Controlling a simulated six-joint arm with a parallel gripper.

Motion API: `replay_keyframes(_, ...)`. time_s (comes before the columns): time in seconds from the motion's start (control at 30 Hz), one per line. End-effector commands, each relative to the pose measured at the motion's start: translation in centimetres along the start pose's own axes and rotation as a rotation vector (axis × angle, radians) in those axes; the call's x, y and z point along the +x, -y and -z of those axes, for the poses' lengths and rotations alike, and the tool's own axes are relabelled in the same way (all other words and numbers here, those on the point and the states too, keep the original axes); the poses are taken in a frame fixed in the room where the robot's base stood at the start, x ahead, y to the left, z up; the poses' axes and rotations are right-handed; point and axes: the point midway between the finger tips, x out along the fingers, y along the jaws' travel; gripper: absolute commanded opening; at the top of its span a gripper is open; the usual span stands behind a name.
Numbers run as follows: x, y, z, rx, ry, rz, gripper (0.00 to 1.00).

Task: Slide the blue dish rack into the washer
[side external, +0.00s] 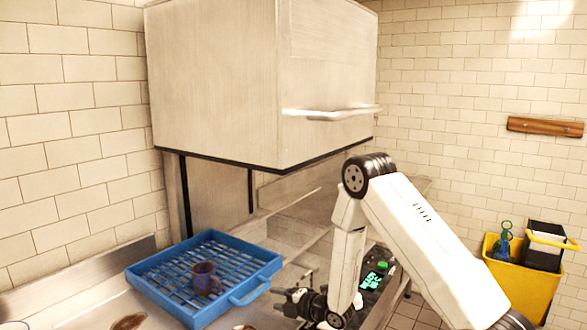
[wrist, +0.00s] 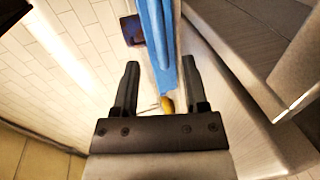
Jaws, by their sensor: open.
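The blue dish rack (side external: 158,297) lies flat on the metal counter in the side external view, beside the open space under the washer's hood (side external: 215,90). A purple mug (side external: 205,278) stands in it. A loop handle (side external: 250,293) sticks out of the rack's right side. My gripper (side external: 281,302) is open and empty, low and just right of that handle, with a gap between. In the wrist view the rack (wrist: 158,35) shows as a blue strip beyond and between my open fingers (wrist: 160,80). The washer's interior is partly hidden by my arm.
A yellow bucket (side external: 520,290) stands at the far right. The hood's handle (side external: 330,114) juts out above my arm.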

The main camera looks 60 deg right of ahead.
Motion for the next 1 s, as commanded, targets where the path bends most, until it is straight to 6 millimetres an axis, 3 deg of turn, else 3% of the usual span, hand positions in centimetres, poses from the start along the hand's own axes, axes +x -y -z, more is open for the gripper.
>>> replay_keyframes(0.47,0.7,0.1,-0.1,-0.016,-0.002,-0.014,0.56)
replay_keyframes(1.0,6.1,0.0,0.0,-0.015,-0.003,-0.013,0.56)
